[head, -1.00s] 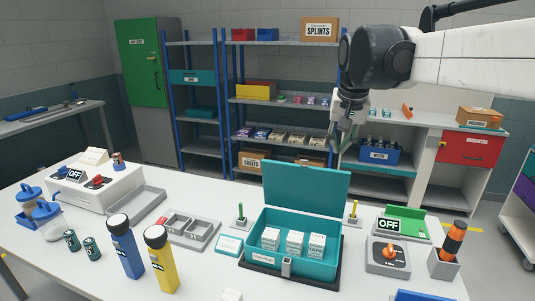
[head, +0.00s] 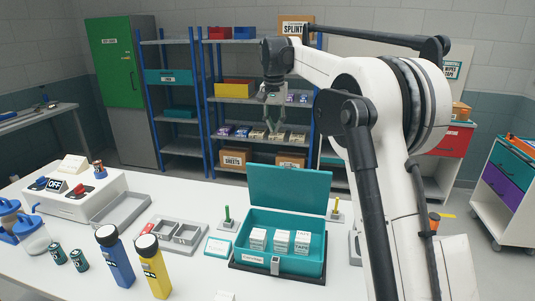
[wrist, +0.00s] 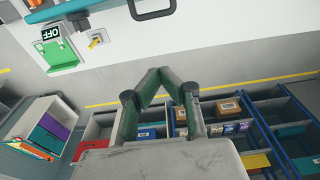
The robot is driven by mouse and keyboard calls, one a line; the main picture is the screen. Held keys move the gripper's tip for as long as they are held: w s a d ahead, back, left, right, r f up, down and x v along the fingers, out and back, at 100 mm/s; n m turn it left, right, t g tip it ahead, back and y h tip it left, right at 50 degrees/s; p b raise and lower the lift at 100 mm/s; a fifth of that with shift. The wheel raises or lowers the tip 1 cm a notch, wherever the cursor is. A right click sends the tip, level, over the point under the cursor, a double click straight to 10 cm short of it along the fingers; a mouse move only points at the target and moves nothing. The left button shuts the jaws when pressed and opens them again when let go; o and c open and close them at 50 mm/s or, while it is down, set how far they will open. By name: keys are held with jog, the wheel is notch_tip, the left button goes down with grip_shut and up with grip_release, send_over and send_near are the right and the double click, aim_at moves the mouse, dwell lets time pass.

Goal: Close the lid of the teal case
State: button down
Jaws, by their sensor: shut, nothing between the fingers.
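The teal case (head: 302,265) sits on the white table in the head view, on a dark base. Its lid (head: 290,188) stands open, raised and leaning slightly back at the rear edge. Several white tape boxes (head: 281,241) stand inside, and a grey latch (head: 275,264) is at the front. My gripper (head: 272,136) appears above and behind the lid, apart from it, with its fingers pointing down. In the wrist view its two green fingers (wrist: 160,70) meet at the tips, shut and empty. A teal edge at the top of that view may be the case.
Blue and yellow flashlights (head: 154,266) stand front left of the case. A grey tray (head: 180,233), a green-tipped post (head: 227,217) and a yellow-tipped post (head: 336,210) are near it. My arm covers the table's right side. Shelves (head: 260,101) stand behind.

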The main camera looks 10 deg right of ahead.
notch_tip(320, 180, down, 11)
jog(key=s+a+p, duration=0.1)
jog(key=s+p, duration=0.1)
jog(key=shift+f, duration=0.15)
dwell(0.5)
jog(key=shift+s, duration=0.35)
